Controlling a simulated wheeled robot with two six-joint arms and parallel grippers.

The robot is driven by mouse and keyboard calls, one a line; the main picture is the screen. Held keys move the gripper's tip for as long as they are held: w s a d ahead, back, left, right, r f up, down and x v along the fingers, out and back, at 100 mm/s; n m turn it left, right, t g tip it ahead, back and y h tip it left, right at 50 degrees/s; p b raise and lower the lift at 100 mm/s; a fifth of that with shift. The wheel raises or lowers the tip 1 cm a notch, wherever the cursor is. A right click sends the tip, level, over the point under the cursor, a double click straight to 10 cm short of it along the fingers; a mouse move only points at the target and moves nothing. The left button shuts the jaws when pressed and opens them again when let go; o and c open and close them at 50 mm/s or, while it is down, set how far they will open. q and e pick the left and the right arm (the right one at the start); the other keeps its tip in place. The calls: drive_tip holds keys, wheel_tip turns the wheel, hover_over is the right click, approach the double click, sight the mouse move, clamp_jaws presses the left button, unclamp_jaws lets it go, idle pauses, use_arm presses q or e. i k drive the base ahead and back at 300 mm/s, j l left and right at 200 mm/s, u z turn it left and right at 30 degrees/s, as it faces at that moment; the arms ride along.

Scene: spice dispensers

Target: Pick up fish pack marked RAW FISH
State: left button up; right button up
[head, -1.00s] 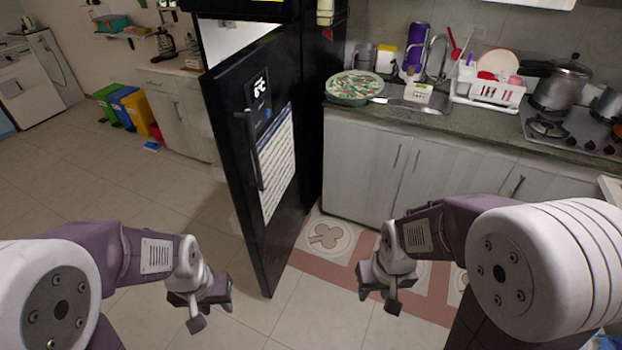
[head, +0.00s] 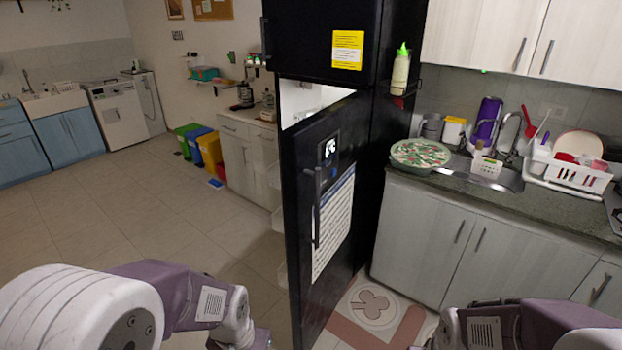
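No pack marked RAW FISH can be made out in view. A black fridge (head: 395,120) stands in the middle of the head view. Its lower door (head: 305,240) is swung open towards me, and pale door shelves (head: 277,215) show at its left edge. The door hides most of the fridge interior. My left gripper (head: 255,342) is at the bottom edge, left of the door, with its fingers cut off. My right gripper (head: 425,345) is at the bottom edge, right of the door, also mostly cut off. I see nothing held in either.
A counter (head: 450,185) with a round patterned dish (head: 420,153), a sink (head: 505,178) and a white dish rack (head: 570,175) is on the right. Coloured bins (head: 207,148) stand at the back left. The tiled floor (head: 130,220) on the left is clear.

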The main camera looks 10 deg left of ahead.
sight(270, 115)
drive_tip(key=i+j+u, duration=0.35)
drive_tip(key=j, duration=0.2)
drive_tip(key=i+j+u, duration=0.35)
drive_tip(key=j, duration=0.15)
drive_tip(key=i+j+u, duration=0.35)
drive_tip(key=i+j, duration=0.2)
drive_tip(key=i, duration=0.25)
drive_tip(key=i+j, duration=0.2)
drive_tip(key=i, duration=0.2)
drive_tip(key=i+j, duration=0.2)
drive_tip(key=i, duration=0.25)
drive_tip(key=i+z, duration=0.2)
drive_tip(key=i, duration=2.45)
drive_tip(key=i+z, duration=0.35)
drive_tip(key=i+j+z, duration=0.15)
drive_tip(key=i+z, duration=0.25)
drive_tip(key=i+j+z, duration=0.35)
drive_tip(key=i, duration=0.2)
drive_tip(key=i+z, duration=0.45)
drive_tip(key=i+j+z, duration=0.2)
drive_tip(key=z, duration=0.25)
